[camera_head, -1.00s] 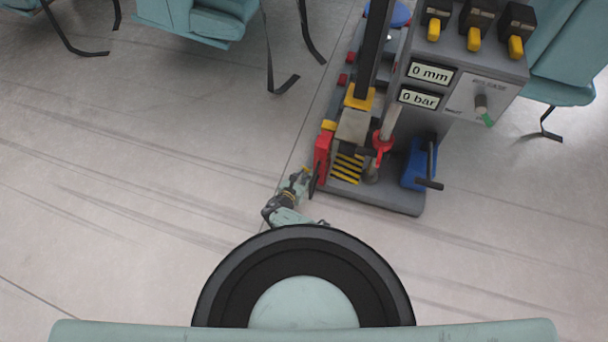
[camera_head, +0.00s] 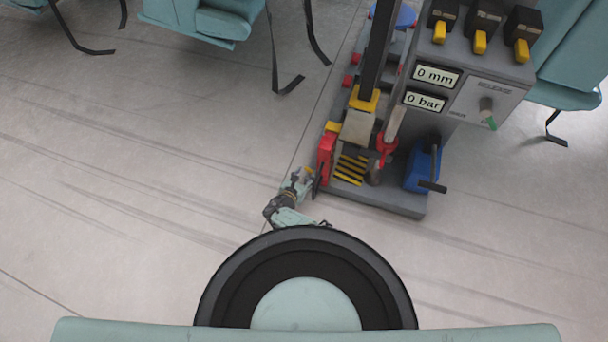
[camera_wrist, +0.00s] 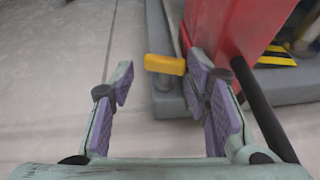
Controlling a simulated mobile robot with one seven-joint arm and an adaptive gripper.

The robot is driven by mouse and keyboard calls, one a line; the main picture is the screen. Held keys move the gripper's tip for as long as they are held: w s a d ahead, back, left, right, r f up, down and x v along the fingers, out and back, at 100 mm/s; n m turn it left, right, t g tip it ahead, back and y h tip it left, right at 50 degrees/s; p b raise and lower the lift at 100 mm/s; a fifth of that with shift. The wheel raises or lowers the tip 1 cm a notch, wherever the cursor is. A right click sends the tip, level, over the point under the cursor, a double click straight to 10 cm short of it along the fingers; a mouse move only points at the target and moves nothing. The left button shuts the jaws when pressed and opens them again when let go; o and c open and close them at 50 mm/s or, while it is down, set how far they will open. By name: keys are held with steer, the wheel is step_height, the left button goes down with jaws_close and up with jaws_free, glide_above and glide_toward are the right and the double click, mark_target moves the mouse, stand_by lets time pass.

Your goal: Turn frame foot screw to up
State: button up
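I cannot make out for certain which part is the frame foot screw. In the head view, a red block (camera_head: 325,157) with a thin dark lever stands at the left front corner of the grey machine base. My gripper (camera_head: 305,177) is right beside its left side. In the wrist view my gripper (camera_wrist: 160,95) is open, with one purple-padded finger on each side and nothing held. A yellow handle-like piece (camera_wrist: 165,64) shows beyond the gap, nearer the right finger. The red block (camera_wrist: 235,30) rises behind the right finger, and a black rod (camera_wrist: 262,110) runs beside that finger.
The grey base (camera_head: 390,203) carries yellow-black stripes (camera_head: 350,170), a red collar (camera_head: 386,145) and a blue part (camera_head: 423,165) with a dark lever. A panel reads 0 mm and 0 bar. Teal seats (camera_head: 205,18) stand behind.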

steer(key=shift+w+d+r, duration=0.15)
steer(key=shift+d, duration=0.15)
steer(key=w+a+p+v, duration=0.1)
steer(key=a+p+v, duration=0.1)
steer(key=p+v, duration=0.6)
steer(key=shift+a+v, duration=0.25)
steer(key=shift+v, duration=2.05)
steer(key=shift+f, duration=0.2)
steer(key=shift+r, duration=0.15)
step_height(320, 180, up, 10)
